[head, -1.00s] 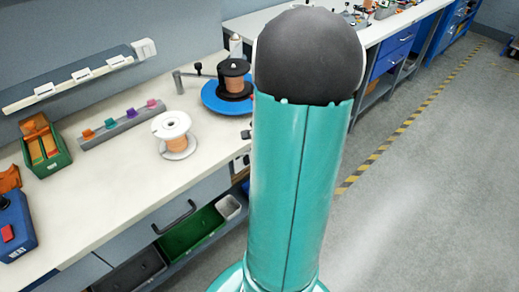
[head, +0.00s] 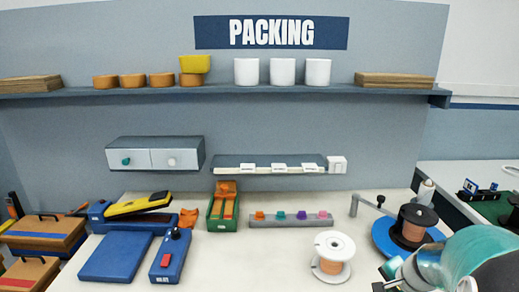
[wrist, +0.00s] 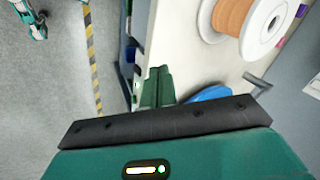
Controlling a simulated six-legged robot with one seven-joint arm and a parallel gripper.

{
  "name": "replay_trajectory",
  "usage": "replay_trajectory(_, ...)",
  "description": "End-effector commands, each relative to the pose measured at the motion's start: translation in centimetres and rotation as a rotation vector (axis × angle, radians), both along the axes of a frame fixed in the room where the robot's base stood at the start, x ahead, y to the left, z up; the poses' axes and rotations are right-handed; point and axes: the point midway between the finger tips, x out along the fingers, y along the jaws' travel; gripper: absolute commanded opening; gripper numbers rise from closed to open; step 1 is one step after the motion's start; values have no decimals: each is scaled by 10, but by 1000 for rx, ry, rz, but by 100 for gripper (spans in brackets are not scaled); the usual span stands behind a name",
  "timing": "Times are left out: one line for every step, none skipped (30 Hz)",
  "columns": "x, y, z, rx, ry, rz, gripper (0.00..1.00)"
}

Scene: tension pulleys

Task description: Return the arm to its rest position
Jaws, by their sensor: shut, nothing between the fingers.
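My gripper (wrist: 155,88) shows in the wrist view as two green fingers close together, shut and empty. Its fingers are over the edge of the bench (wrist: 185,55), apart from the things there. In the head view my teal and grey arm is at the lower right, in front of part of the blue disc. The white spool with copper-coloured winding (head: 332,257) stands on the bench to the left of my arm; it also shows in the wrist view (wrist: 240,18).
A blue disc (head: 382,236) carries a black-topped copper spool (head: 413,225) close to my arm. A grey rail with coloured clips (head: 290,220), a green bin (head: 223,212) and blue devices stand further left. A shelf (head: 225,90) runs above. Open floor (wrist: 50,80) lies beside the bench.

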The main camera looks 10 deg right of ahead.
Motion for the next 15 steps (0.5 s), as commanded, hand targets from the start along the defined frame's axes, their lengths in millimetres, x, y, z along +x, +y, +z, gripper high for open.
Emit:
replay_trajectory(9,30,19,-41,-3,109,0)
replay_trajectory(12,45,27,-63,0,168,0)
replay_trajectory(13,65,37,-90,4,245,0)
replay_trajectory(14,80,45,-112,5,301,0)
replay_trajectory(14,94,52,-133,6,357,0)
replay_trajectory(13,113,62,-164,8,430,0)
replay_trajectory(11,127,68,-186,9,485,0)
replay_trajectory(9,140,75,-210,9,539,0)
replay_trajectory(4,157,83,-239,10,608,0)
replay_trajectory(0,170,89,-263,9,660,0)
replay_trajectory(-4,182,94,-287,8,712,0)
replay_trajectory(-11,197,101,-319,7,779,0)
replay_trajectory(-16,208,106,-345,5,828,0)
replay_trajectory(-22,218,111,-371,3,877,0)
replay_trajectory(-30,231,116,-403,0,940,0)
